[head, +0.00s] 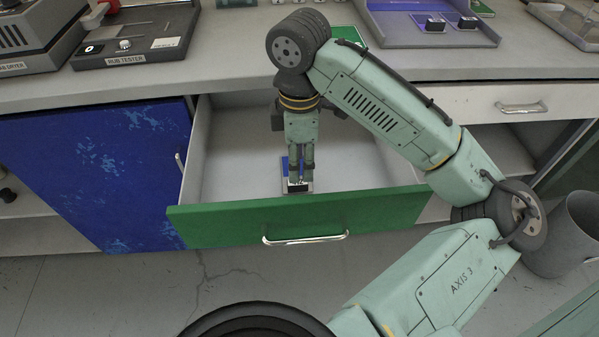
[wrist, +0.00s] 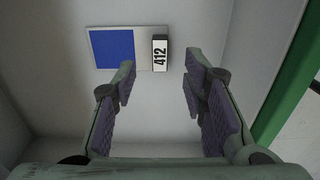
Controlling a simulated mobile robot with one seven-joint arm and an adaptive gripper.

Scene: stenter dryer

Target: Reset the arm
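My arm reaches over the counter edge and bends down into an open drawer (head: 236,150). My gripper (head: 299,184) points down inside the drawer, near its green front. In the wrist view my gripper (wrist: 159,92) has its two fingers spread apart with nothing between them. Below the fingers, on the drawer floor, lies a light plate with a blue square (wrist: 112,48) and a black-and-white block marked 412 (wrist: 160,53). The blue part also shows behind the fingers in the head view (head: 285,163).
The green drawer front (head: 230,222) with its metal handle (head: 305,238) stands out from the counter. A blue cabinet door (head: 95,175) is left of it. A rub tester (head: 133,48) and a grey tray (head: 425,25) are on the counter. A grey bin (head: 565,235) stands at right.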

